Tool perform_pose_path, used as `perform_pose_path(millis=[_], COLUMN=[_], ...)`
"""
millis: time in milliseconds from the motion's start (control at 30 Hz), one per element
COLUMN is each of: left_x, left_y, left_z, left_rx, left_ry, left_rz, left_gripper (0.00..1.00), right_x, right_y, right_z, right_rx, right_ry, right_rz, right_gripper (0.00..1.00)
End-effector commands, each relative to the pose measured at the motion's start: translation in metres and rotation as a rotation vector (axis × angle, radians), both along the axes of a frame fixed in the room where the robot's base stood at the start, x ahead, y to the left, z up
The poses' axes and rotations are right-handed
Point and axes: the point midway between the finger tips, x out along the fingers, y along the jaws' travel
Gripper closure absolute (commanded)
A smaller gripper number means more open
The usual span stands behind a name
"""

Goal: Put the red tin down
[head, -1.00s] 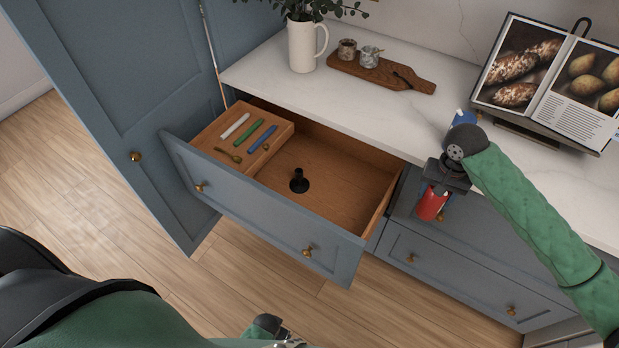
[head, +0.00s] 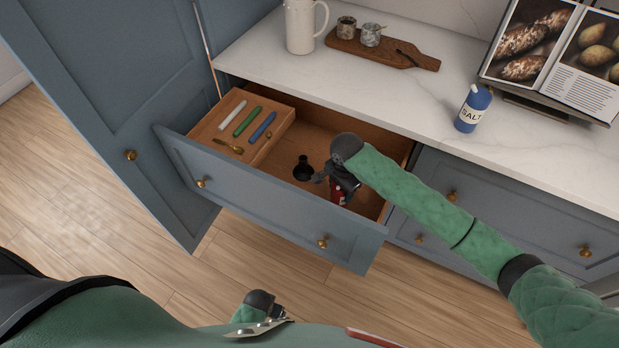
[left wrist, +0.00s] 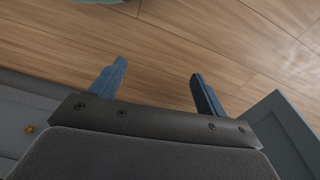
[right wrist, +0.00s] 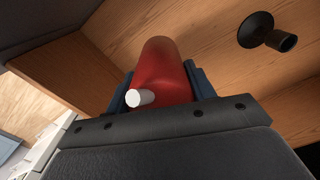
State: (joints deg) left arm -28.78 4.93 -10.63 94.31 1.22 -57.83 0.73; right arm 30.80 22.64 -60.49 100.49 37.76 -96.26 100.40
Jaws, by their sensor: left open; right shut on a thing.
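The red tin (right wrist: 166,70) has a white cap or spout and sits between the fingers of my right gripper (right wrist: 163,88), which is shut on it. In the head view the tin (head: 338,197) is mostly hidden by my right gripper (head: 342,184). Both are inside the open drawer (head: 262,212), over its right part. I cannot tell whether the tin touches the drawer floor. My left gripper (left wrist: 158,72) is open and empty, above the wooden floor.
A black object with a round base (head: 303,170) stands in the drawer, left of the tin. A raised tray (head: 210,127) with coloured sticks and a brass spoon fills the drawer's left end. The blue salt container (head: 473,108) and the cookbook (head: 550,60) stand on the counter.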

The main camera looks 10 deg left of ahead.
Motion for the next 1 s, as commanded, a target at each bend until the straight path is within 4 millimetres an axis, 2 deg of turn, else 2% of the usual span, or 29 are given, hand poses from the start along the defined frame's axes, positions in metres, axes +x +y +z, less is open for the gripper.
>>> perform_pose_path(millis=[300, 467, 700, 833, 1000], left_x=[-0.004, -0.005, -0.010, -0.011, -0.010], left_y=[0.007, 0.009, 0.014, 0.015, 0.015], left_z=[-0.028, -0.035, -0.053, -0.058, -0.059], left_rx=[0.009, 0.010, 0.016, 0.018, 0.017], left_ry=[-0.014, -0.019, -0.030, -0.033, -0.035], left_rz=[-0.004, -0.005, -0.008, -0.009, -0.009], left_gripper=[0.25, 0.25, 0.25, 0.25, 0.25], right_x=[-0.001, 0.000, 0.000, 0.000, 0.000], right_y=[0.000, 0.000, 0.000, 0.000, 0.000], right_z=[-0.046, -0.057, -0.087, -0.095, -0.096], right_rx=[-0.003, -0.002, -0.002, -0.002, -0.001], right_ry=[0.001, 0.001, 0.001, 0.001, 0.000], right_rz=[-0.003, -0.003, -0.002, -0.002, -0.002], right_gripper=[0.73, 0.73, 0.73, 0.73, 0.73])
